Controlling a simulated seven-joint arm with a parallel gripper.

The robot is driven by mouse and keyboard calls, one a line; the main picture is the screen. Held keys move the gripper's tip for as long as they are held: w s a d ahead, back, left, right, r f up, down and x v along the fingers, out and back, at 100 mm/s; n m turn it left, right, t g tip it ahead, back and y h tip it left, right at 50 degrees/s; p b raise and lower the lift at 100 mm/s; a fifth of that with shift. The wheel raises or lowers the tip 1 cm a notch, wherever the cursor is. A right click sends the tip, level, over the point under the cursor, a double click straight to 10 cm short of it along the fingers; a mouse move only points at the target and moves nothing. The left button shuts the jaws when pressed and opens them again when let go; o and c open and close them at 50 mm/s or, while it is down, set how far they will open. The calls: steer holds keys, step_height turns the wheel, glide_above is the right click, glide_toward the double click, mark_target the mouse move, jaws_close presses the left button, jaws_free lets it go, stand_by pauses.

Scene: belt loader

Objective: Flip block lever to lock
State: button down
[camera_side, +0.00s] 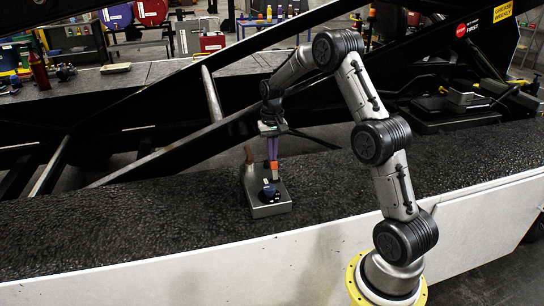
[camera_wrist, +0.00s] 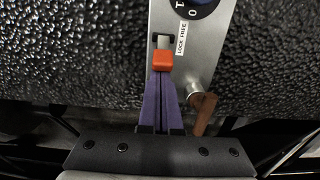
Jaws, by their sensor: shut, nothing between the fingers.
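A grey metal block (camera_side: 268,209) sits on the black belt; its plate fills the middle of the wrist view (camera_wrist: 211,52). The plate carries a small lever with an orange cap (camera_wrist: 163,61) by a slot, beside a "LOCK FREE" label (camera_wrist: 181,38). The cap is at the slot's end nearer my gripper, near the word LOCK; the lever's shaft is mostly hidden. My gripper (camera_wrist: 163,77) has its purple fingers together, empty, with the tips right at the orange cap. I cannot tell whether they touch it. In the side view my gripper (camera_side: 272,160) points down over the block.
A blue-and-black knob (camera_side: 268,192) marked I and O is on the same plate. A brown handle (camera_side: 249,155) rises from the block's back left, close beside the fingers in the wrist view (camera_wrist: 204,113). Black diagonal beams stand behind. The belt (camera_side: 130,225) is clear on both sides.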

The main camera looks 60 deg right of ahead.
mark_target(275, 168)
steer(key=shift+s+a, duration=0.1)
steer(key=shift+s, duration=0.05)
steer(key=t+h, duration=0.1)
steer(key=s+a+r+t+h, duration=0.1)
steer(key=shift+s+a+t+h, duration=0.25)
steer(key=shift+a+t+h, duration=0.05)
steer(key=shift+s+a, duration=0.65)
steer(key=shift+r, duration=0.2)
steer(key=shift+r, duration=0.6)
steer(key=shift+d, duration=0.1)
